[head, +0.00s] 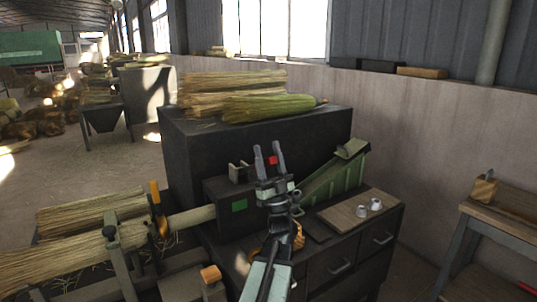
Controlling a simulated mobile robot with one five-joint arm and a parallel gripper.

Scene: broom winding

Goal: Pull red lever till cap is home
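An orange-yellow upright handle (155,192) stands at the winding machine, left of my gripper. Two small grey metal cups (362,211), possibly caps, sit on a wooden board (345,217) to the right. No clear red lever shows, and my arm hides part of the bench.
A straw bundle (70,256) with a pale handle (190,219) lies in the machine at left. More straw (232,90) lies on the dark cabinet (195,148) behind. A green sloped chute (345,178) stands right of my gripper. A workbench (465,232) is at far right.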

